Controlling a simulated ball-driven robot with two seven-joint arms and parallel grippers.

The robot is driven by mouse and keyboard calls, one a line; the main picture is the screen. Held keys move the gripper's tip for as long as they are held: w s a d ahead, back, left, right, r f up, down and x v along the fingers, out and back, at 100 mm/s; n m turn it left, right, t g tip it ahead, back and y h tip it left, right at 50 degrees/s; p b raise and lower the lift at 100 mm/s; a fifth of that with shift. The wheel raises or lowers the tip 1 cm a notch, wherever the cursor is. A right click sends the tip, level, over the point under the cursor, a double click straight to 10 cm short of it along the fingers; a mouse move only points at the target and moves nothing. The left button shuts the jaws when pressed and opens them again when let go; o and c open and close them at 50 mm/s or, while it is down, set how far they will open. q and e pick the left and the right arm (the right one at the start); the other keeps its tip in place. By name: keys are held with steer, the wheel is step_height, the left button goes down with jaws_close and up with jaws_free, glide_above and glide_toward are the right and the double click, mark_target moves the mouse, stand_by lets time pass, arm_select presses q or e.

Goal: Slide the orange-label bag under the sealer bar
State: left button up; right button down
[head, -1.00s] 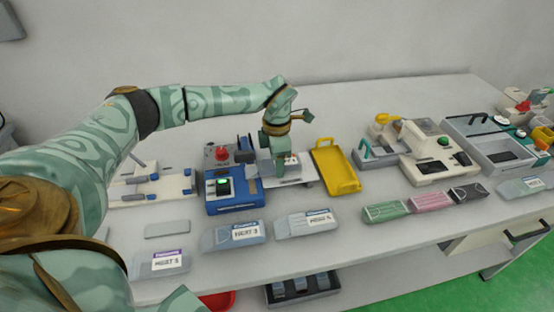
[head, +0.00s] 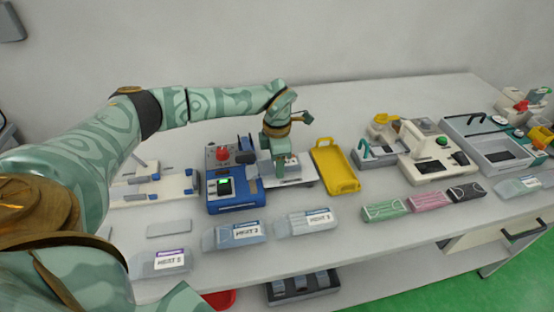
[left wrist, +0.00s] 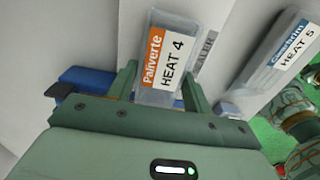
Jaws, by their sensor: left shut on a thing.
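The orange-label bag (left wrist: 168,52), marked HEAT 4, lies between the two fingers of my left gripper (left wrist: 160,70) in the left wrist view. In the head view my left gripper (head: 281,162) is shut on this bag, low over the metal plate (head: 298,182) at the right of the blue sealer (head: 236,202). The sealer has a green-lit button, and its dark bar stands up at the back, left of my gripper. Most of the bag is hidden behind my gripper in the head view. My right gripper is not in view.
Several other labelled bags lie along the front, such as the blue-label one (head: 234,236). A yellow tray (head: 334,166) stands just right of the plate. Green, pink and black packs (head: 427,200) lie farther right, before a white machine (head: 436,168).

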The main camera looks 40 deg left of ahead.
arm_select(q)
steer(key=o, duration=1)
steer(key=shift+r, duration=0.1)
steer(key=shift+r+p, duration=0.95)
step_height(320, 180, up, 6)
steer(key=p, duration=0.5)
